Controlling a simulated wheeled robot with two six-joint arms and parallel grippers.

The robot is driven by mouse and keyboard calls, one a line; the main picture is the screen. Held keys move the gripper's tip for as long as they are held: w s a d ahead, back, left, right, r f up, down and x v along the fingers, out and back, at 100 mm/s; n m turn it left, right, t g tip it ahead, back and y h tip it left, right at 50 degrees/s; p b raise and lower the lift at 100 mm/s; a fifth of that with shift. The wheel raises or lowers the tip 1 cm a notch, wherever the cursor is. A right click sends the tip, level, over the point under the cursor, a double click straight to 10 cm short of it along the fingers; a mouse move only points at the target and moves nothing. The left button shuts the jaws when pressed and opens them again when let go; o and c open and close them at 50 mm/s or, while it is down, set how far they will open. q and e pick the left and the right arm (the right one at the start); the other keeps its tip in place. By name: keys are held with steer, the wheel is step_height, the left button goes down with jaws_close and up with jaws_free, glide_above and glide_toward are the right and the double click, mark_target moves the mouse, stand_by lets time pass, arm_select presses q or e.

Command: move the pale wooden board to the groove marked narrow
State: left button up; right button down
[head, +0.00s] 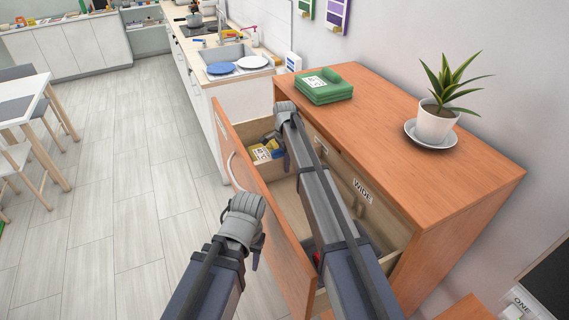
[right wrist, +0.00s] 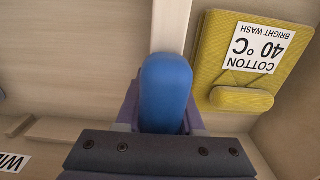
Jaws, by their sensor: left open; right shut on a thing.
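In the right wrist view the pale wooden board (right wrist: 173,28) shows as a narrow edge-on strip running up from between my fingers. My right gripper (right wrist: 166,95) is shut on it, inside the open drawer (head: 284,235). In the head view my right gripper (head: 281,150) is at the drawer's far part, and my arm hides much of the inside, so the board is not clear there. A label reading WIDE (head: 362,190) is on the drawer's side; part of it shows in the right wrist view (right wrist: 14,162). No narrow label is readable. My left gripper (head: 257,250) is open and empty, outside the drawer front.
A yellow folded cloth (right wrist: 240,62) tagged COTTON 40 °C lies right of the board; yellow items (head: 262,152) show at the drawer's far end. Green folded cloths (head: 323,86) and a potted plant (head: 435,122) stand on the cabinet (head: 400,110).

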steer(key=shift+f, duration=0.2)
steer(key=shift+c, duration=2.2)
jaws_free()
steer(key=shift+r, duration=0.1)
steer(key=shift+r, duration=0.1)
step_height(320, 180, up, 8)
steer(key=p, duration=0.8)
steer(key=shift+f, duration=0.2)
